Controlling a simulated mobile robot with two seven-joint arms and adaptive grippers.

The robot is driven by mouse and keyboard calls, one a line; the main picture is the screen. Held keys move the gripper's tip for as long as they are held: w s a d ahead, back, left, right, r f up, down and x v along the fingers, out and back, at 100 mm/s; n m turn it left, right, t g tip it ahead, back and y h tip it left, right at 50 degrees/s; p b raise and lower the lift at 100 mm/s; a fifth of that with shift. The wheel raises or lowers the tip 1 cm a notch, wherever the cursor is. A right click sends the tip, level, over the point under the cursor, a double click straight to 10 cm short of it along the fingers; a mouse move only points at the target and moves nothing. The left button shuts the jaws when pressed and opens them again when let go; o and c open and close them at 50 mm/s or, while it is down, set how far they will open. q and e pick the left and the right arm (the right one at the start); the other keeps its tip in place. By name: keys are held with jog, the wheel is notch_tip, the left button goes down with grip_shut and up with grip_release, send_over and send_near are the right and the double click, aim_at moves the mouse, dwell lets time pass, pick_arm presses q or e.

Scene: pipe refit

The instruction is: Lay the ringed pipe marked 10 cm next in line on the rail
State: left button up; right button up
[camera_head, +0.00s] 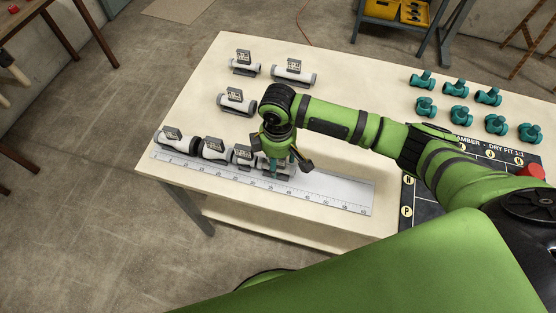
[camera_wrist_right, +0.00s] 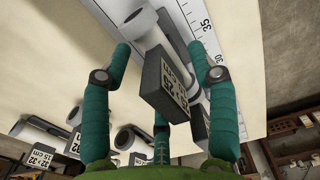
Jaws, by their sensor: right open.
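The white ruled rail (camera_head: 320,193) lies along the table's near edge. Several pale pipes with dark tags lie in line on its left part: a left pipe (camera_head: 177,143), a middle pipe (camera_head: 213,151) and a short pipe (camera_head: 242,157). My right gripper (camera_head: 277,172) is low over the line's right end, at a tagged pipe it partly hides. In the right wrist view my open teal fingers (camera_wrist_right: 160,62) stand around this pipe (camera_wrist_right: 178,45). Its tag (camera_wrist_right: 172,85) shows 25 and cm; I cannot read the length surely. I cannot tell which pipe is marked 10 cm.
Loose tagged pipes lie behind: a back-left pipe (camera_head: 244,69), a back pipe (camera_head: 293,77) and a nearer pipe (camera_head: 236,106). Several teal fittings (camera_head: 455,88) stand at the right, behind a dark lettered board (camera_head: 425,203). The rail's right part is bare.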

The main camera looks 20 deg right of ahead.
notch_tip(320, 180, up, 11)
jog(key=shift+b, duration=0.4)
dwell(0.4)
